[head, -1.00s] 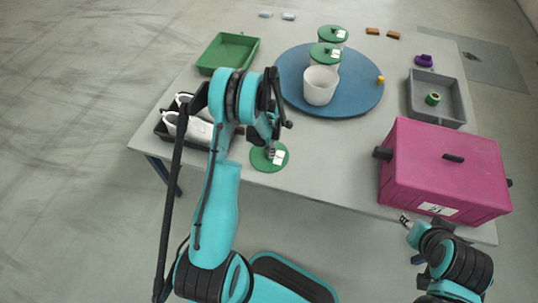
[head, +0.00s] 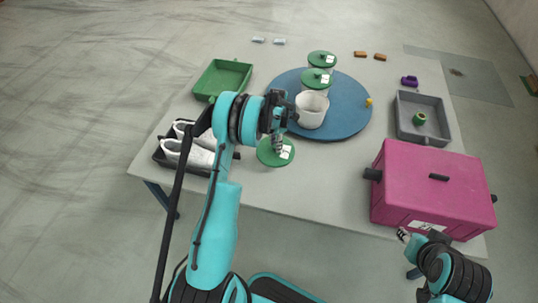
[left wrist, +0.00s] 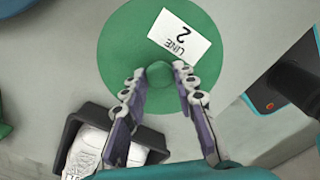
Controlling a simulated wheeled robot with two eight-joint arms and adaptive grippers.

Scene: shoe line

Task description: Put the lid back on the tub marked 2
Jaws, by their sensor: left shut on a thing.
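A round green lid (head: 268,155) with a white label hangs from my left gripper (head: 278,143), in front of the blue turntable. In the left wrist view the label on the lid (left wrist: 124,42) reads "LINE 2", and the fingers (left wrist: 160,80) are on either side of its knob (left wrist: 159,74). The lid appears to be held above the table. A white tub (head: 311,112) without a lid stands on the turntable (head: 352,122); its marking cannot be read. Two tubs behind it wear green lids (head: 316,78) (head: 321,58). My right gripper (head: 404,236) is low beside the pink box; its fingers are unclear.
A black tray with white shoes (head: 190,150) is left of the lid, and a green tray (head: 222,78) behind it. The pink box (head: 435,185) and a grey tray (head: 423,130) stand at the right. The table front between lid and box is clear.

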